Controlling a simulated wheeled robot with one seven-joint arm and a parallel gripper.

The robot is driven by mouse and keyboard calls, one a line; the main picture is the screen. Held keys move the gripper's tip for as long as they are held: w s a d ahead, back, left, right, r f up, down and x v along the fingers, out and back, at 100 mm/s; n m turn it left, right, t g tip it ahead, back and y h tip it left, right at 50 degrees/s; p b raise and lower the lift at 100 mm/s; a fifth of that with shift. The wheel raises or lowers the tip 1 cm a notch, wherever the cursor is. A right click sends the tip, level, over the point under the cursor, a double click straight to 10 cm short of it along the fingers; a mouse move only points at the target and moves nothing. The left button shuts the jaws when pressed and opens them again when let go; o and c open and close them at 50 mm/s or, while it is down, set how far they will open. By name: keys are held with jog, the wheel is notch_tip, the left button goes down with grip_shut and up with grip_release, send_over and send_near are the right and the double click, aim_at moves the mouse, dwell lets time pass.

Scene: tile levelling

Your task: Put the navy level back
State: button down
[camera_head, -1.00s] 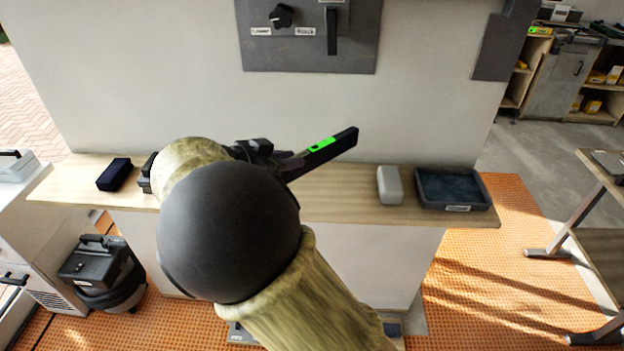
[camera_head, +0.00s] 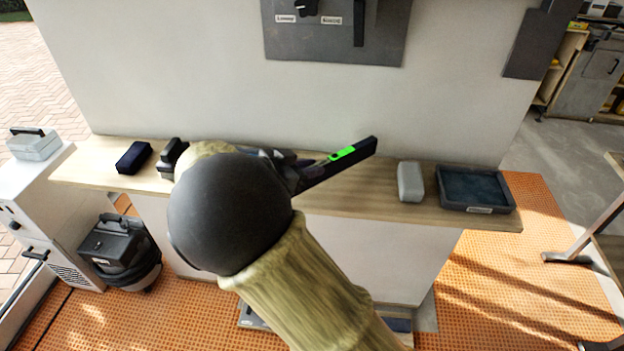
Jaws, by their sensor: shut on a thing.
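The navy level (camera_head: 358,150) is a long dark bar with a bright green vial window. My gripper (camera_head: 292,168) is shut on its left part, and the level sticks out to the right, its far end tilted up, over the wooden shelf (camera_head: 330,193). My arm and its dark round joint hide much of the gripper and the level's left end. A dark tray (camera_head: 477,190) with a blue-grey inside and a label on its front stands at the shelf's right end; nothing shows lying in it.
A pale grey block (camera_head: 410,182) stands left of the tray. A navy block (camera_head: 134,157) and a dark object (camera_head: 172,157) lie on the shelf's left. A grey panel (camera_head: 335,35) with a knob and handle hangs on the wall. The shelf between level and pale block is bare.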

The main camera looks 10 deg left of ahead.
aim_at(308, 181)
jog(key=shift+f, duration=0.2)
jog(key=shift+f, duration=1.85)
jog(key=c, duration=1.3)
grip_release()
jog(key=b+v, duration=0.1)
jog(key=v, duration=1.1)
jog(key=shift+d, duration=0.1)
